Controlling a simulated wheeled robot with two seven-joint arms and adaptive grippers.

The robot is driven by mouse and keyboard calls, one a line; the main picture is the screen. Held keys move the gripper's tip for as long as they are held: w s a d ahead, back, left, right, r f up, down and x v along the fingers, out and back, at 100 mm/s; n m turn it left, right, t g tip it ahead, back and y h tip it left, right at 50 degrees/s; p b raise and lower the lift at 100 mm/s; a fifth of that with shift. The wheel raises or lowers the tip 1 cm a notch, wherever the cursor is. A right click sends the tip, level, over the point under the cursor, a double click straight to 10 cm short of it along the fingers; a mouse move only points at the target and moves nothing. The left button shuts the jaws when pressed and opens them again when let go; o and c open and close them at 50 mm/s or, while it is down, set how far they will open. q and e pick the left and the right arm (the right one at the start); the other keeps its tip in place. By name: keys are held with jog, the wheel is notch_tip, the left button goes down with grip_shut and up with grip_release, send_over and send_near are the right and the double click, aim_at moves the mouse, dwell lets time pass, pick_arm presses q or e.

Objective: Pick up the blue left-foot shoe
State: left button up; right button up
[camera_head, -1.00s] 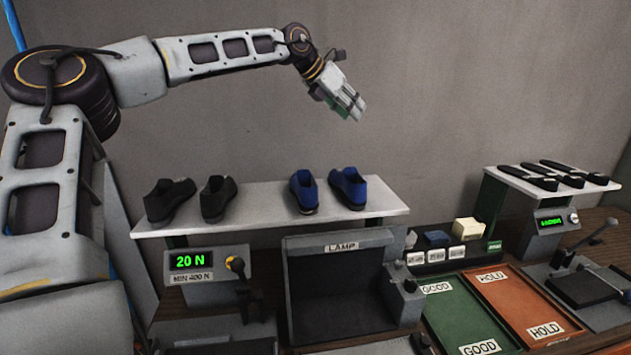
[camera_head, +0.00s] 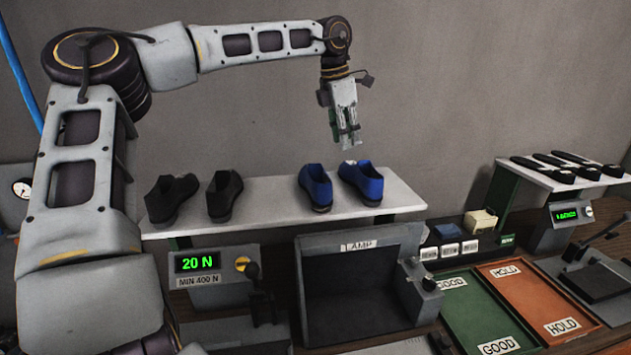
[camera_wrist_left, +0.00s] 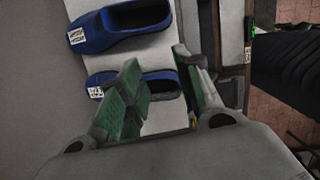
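My left gripper (camera_head: 347,143) is open and empty, pointing down above the pair. In the left wrist view its fingers (camera_wrist_left: 160,95) are apart, partly covering the lower blue shoe (camera_wrist_left: 161,82). The other blue shoe (camera_wrist_left: 128,29) lies above it in that view. I cannot tell which shoe is the left-foot one. My right gripper is not in view.
Two black shoes (camera_head: 171,197) stand on the shelf (camera_head: 268,208) to the left. Below are a 20 N display (camera_head: 197,262) and a lamp box (camera_head: 362,275). Green (camera_head: 480,312) and orange (camera_head: 530,300) trays lie right. Air around the gripper is clear.

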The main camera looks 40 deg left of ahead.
pick_arm(q)
jog(key=s+g, duration=0.1)
jog(key=s+a, duration=0.1)
jog(key=s, duration=0.1)
jog(key=s+a+m+g+y, duration=0.1)
jog(key=s, duration=0.1)
jog(key=shift+f+g, duration=0.3)
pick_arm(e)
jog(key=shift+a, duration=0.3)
pick_arm(q)
jog(key=shift+f, duration=0.1)
jog(key=shift+f+p, duration=0.6)
jog(key=shift+f, duration=3.6)
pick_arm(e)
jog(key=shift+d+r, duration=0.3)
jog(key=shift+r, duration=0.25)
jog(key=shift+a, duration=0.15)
